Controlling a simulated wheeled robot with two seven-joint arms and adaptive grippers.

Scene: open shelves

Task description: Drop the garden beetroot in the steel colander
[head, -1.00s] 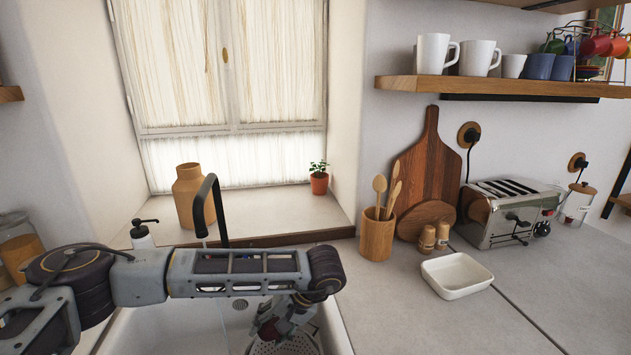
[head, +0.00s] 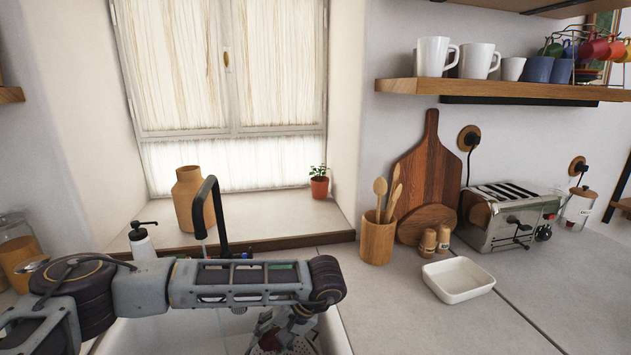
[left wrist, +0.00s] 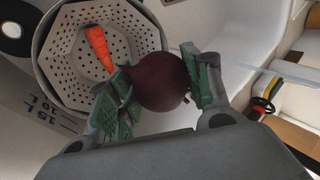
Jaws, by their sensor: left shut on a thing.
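The garden beetroot (left wrist: 160,82) is a dark purple-red round root, seen in the left wrist view between the green pads of my left gripper (left wrist: 158,88). The gripper is shut on it. The steel colander (left wrist: 62,58), a pale perforated bowl, lies beyond the beetroot, with an orange carrot (left wrist: 98,47) in it. The beetroot overlaps the colander's rim in that view. In the head view my left gripper (head: 282,332) points down into the sink, with only a bit of the colander (head: 262,351) showing below. My right gripper is not in view.
The white sink (head: 335,335) surrounds the colander. A black tap (head: 213,215) stands behind my left arm. A white dish (head: 458,280), a wooden utensil pot (head: 377,240) and a toaster (head: 505,215) stand on the counter to the right.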

